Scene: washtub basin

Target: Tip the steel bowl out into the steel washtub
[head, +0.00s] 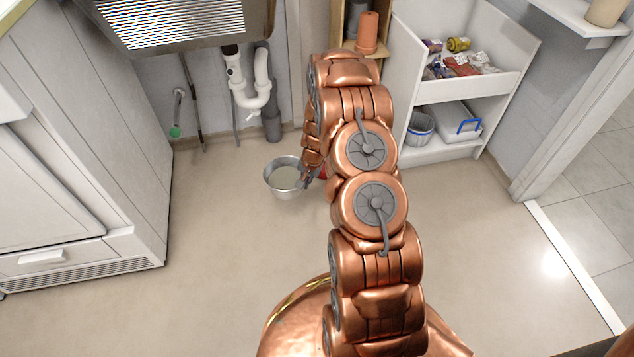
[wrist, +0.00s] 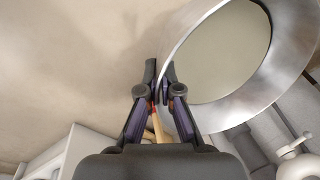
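The steel bowl (head: 284,180) is left of my gripper (head: 308,180) in the head view and looks upright. A flat, pale grey-beige surface shows inside it. In the wrist view the bowl (wrist: 182,118) fills the upper right, and my gripper (wrist: 160,72) has its fingertips close together at the rim, one on each side. It looks shut on the rim. I cannot tell the bowl's exact height above the floor. The steel washtub (head: 170,22), with a ridged surface, is at the top left of the head view, partly cut off by the frame.
White drain pipes (head: 246,85) hang under the washtub. A white cabinet (head: 75,170) stands at the left. A white shelf unit (head: 455,95) with packets and tubs is at the right. A terracotta pot (head: 367,32) stands behind my arm. The floor (head: 220,250) in front is clear.

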